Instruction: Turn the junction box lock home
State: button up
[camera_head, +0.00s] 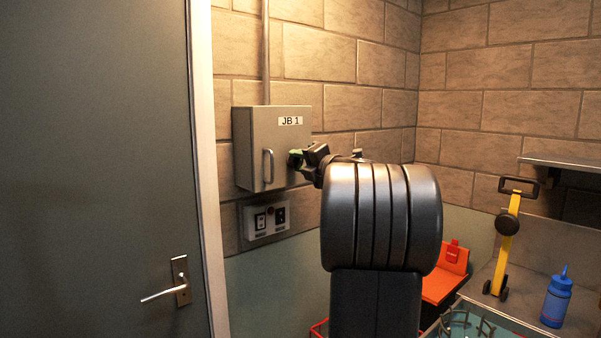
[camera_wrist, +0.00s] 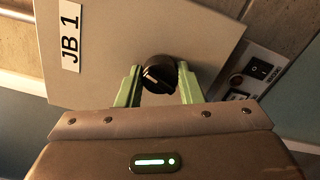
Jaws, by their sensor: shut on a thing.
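The junction box (camera_head: 255,146), a grey cabinet labelled JB 1, is mounted on the block wall, with its door shut. Its lock, a round black knob (camera_wrist: 158,72), shows in the wrist view on the box's front face. My gripper (camera_wrist: 158,82) has its two green fingers on either side of the knob, shut on it. In the head view my gripper (camera_head: 296,158) is at the right part of the box front, and the knob is hidden behind it there. The wrist view shows the box tilted, with the label (camera_wrist: 70,37) at the left.
A bar handle (camera_head: 268,166) stands out from the box front, left of my gripper. A switch panel (camera_head: 267,216) is below the box. A grey door (camera_head: 95,150) is at the left. A blue bottle (camera_head: 556,298) and a yellow tool (camera_head: 507,235) stand at the right.

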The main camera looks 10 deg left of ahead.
jog(key=shift+f+n+b, duration=0.1)
jog(key=shift+n+b, duration=1.25)
jog(key=shift+n, duration=0.85)
jog(key=o, duration=1)
jog(key=shift+c, duration=0.2)
jog(key=b+v, duration=0.1)
jog(key=v, duration=1.3)
jog(key=shift+w+a, duration=0.1)
jog(key=shift+a, duration=0.15)
